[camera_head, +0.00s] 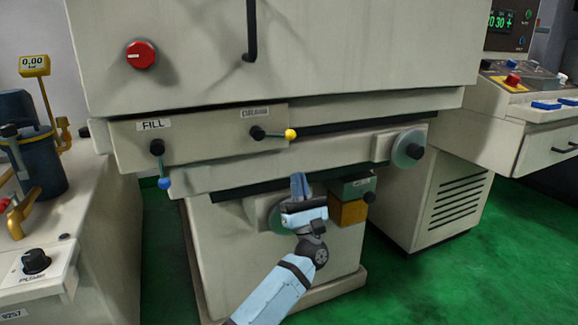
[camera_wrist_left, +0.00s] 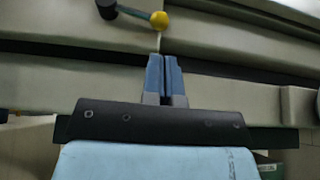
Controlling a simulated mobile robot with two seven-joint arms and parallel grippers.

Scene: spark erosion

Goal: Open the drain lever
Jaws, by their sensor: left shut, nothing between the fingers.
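The drain lever (camera_head: 273,134) is on the machine's front panel under the drain label. It has a black hub and a yellow ball at its right end, and it lies about level. In the left wrist view its yellow ball (camera_wrist_left: 159,20) is above my fingertips, with the black hub to the upper left. My left gripper (camera_head: 299,178) is below the lever in the head view, apart from the ball. Its blue fingers (camera_wrist_left: 165,60) are together with nothing between them. My right gripper is not in view.
The fill lever (camera_head: 161,165) with a blue ball hangs down left of the drain lever. A red knob (camera_head: 140,55) is on the tank above. A round handwheel (camera_head: 408,148) sticks out at the right. A small grey-and-orange box (camera_head: 348,211) is beside my left gripper.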

